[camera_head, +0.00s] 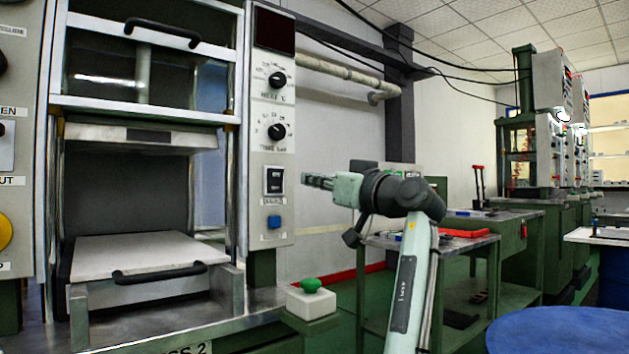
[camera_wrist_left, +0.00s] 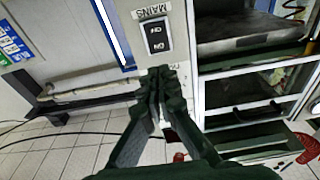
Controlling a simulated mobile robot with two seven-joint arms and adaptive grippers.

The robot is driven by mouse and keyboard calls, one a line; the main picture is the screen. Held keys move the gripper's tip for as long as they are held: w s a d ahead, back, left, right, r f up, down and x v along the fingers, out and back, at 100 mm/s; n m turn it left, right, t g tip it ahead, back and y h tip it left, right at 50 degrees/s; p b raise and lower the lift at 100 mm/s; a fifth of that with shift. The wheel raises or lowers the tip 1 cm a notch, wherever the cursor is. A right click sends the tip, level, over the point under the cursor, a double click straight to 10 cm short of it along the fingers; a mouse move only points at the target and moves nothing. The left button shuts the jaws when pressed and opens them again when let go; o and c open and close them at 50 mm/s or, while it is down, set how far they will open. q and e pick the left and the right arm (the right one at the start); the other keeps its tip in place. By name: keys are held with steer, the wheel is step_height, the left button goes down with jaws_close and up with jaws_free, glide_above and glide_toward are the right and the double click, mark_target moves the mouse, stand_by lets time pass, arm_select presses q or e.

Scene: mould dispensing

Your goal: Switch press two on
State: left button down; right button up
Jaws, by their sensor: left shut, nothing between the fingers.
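The press (camera_head: 150,190) at the left has a grey control panel, and a label at its base ends in 2. Its black rocker switch (camera_head: 274,180) sits in a white frame low on that panel. In the left wrist view the switch (camera_wrist_left: 155,37) shows beneath a MAINS label. My left gripper (camera_head: 306,180) is shut and empty, a little to the right of the switch at about its height. In the left wrist view its closed fingertips (camera_wrist_left: 162,82) show just below the switch; I cannot tell whether they touch the panel. My right gripper is out of view.
Two black knobs (camera_head: 277,80) sit above the switch, and a blue button (camera_head: 274,222) sits below it. A box with a green button (camera_head: 311,285) stands at the press base. A green workbench (camera_head: 470,240) and a round blue surface (camera_head: 560,332) are at the right.

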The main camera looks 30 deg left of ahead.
mark_target(277, 171)
arm_select(q)
steer(key=x, duration=1)
steer(key=shift+w+a, duration=0.15)
steer(key=shift+a, duration=0.1)
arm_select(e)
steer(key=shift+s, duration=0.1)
arm_select(q)
steer(key=shift+r, duration=0.15)
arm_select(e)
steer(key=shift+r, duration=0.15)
